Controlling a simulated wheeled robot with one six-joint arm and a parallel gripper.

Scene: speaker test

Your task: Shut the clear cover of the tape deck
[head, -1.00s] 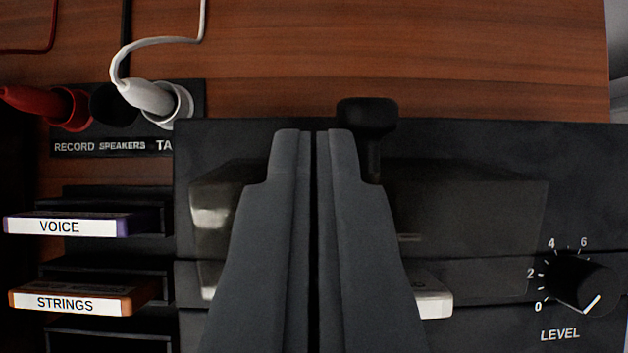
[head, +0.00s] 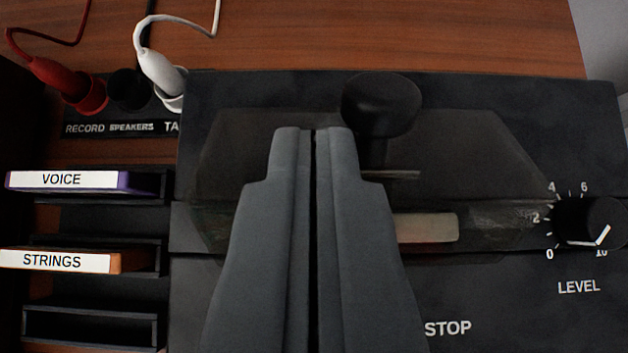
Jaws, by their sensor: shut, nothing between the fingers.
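The tape deck (head: 510,295) is a black box filling the middle and right of the head view. Its clear, smoky cover (head: 470,155) lies over the deck's middle; its exact tilt is hard to tell. A pale-labelled block, perhaps a cassette (head: 430,228), shows below it. A black round knob on a stem (head: 382,103) stands just behind my fingertips, to their right. My gripper (head: 313,130) is shut and empty, in front of the cover and hiding its left middle. I cannot tell whether the fingers touch the cover or knob.
A rack at left holds the VOICE cassette (head: 75,180) and STRINGS cassette (head: 65,261), with an empty slot (head: 90,325) below. Red (head: 70,80) and white (head: 162,75) plugs sit behind. The LEVEL dial (head: 588,222) is at right; bare wood (head: 400,35) lies beyond.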

